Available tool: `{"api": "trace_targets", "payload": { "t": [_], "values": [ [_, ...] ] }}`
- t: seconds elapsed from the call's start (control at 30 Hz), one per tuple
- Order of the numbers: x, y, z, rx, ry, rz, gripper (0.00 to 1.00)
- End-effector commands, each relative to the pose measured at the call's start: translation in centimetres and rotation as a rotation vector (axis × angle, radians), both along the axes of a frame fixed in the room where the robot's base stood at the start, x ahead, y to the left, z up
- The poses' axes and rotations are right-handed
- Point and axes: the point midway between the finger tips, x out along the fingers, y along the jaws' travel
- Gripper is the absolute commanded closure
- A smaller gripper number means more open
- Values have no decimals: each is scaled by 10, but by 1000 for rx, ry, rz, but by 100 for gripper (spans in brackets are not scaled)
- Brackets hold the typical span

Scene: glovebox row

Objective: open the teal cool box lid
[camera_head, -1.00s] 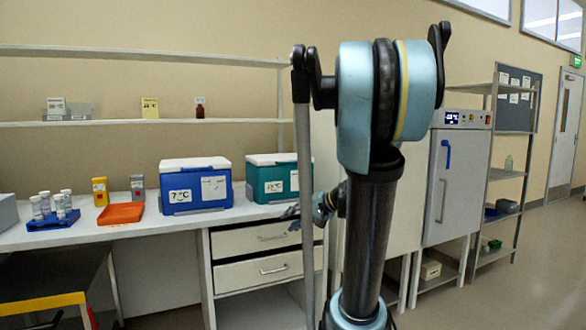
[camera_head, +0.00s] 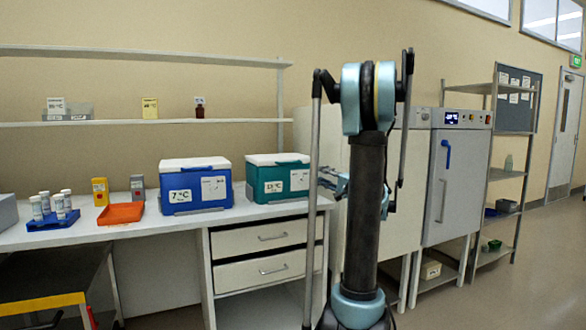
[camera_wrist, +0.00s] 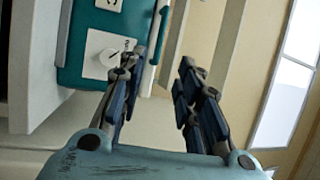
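The teal cool box (camera_head: 266,186) stands on the bench, left of my arm, with its white lid (camera_head: 268,159) down. In the wrist view the teal box (camera_wrist: 75,62) is turned on its side at the upper left, with labels on its front and the pale lid edge (camera_wrist: 167,48) at its right. My gripper (camera_wrist: 162,75) is open and empty, its left finger in front of the box by the lid edge and its right finger over the wall. Contact with the lid cannot be told. In the head view my gripper (camera_head: 330,180) is small, partly hidden by my arm, at the box's right end.
A blue cool box (camera_head: 195,188) stands close to the left of the teal one. An orange tray (camera_head: 121,213) and a blue tube rack (camera_head: 53,220) lie further left. Drawers (camera_head: 265,254) are below. A grey cabinet (camera_head: 450,185) stands to the right.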

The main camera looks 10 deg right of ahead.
Motion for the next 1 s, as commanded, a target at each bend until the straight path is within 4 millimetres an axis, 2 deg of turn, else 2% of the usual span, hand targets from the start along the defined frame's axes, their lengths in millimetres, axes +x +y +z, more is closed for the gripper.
{"api": "trace_targets", "payload": {
  "t": [0.7,1.0],
  "values": [
    [88,78,21,-1,2,5,69],
    [117,103,28,-2,1,3,69]
  ]
}}
